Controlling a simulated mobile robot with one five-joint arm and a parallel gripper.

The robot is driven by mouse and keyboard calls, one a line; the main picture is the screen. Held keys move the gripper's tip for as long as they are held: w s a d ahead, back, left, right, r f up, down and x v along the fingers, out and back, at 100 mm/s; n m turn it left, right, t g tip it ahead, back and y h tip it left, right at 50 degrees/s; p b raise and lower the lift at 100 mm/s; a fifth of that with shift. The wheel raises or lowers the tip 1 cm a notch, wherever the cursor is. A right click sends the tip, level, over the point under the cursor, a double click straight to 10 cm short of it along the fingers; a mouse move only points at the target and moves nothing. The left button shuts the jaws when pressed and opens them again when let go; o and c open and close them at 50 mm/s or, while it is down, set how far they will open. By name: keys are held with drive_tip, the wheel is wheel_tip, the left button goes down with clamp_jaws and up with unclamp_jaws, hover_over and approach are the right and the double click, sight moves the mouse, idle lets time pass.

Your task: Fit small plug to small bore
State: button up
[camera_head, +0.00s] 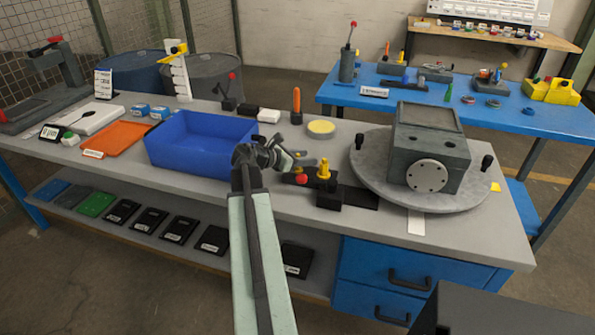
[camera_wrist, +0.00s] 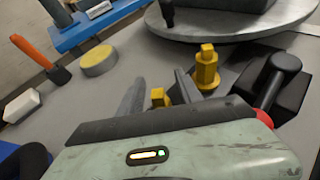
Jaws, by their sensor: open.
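A small yellow plug (camera_wrist: 159,97) shows in the wrist view between the spread fingers of my gripper (camera_wrist: 158,92); its lower part is hidden behind my gripper's body. A larger yellow plug with a hex base (camera_wrist: 207,70) stands upright just right of the fingers, and it also shows in the head view (camera_head: 323,170). In the head view my gripper (camera_head: 283,158) is open over the bench, left of the larger plug. The grey housing (camera_head: 425,150) sits on a round turntable (camera_head: 376,182) to the right. Dark holes show on its front face, but I cannot tell which is the small bore.
A black fixture with a red knob (camera_head: 301,180) lies close to my gripper. A blue bin (camera_head: 200,143) stands to the left. A yellow-topped disc (camera_head: 321,127) and an orange-handled tool (camera_head: 296,104) stand behind. The turntable has black handles.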

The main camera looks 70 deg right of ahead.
clamp_jaws()
drive_tip(key=shift+r, duration=0.15)
wheel_tip(320, 180, up, 10)
drive_tip(key=p, duration=1)
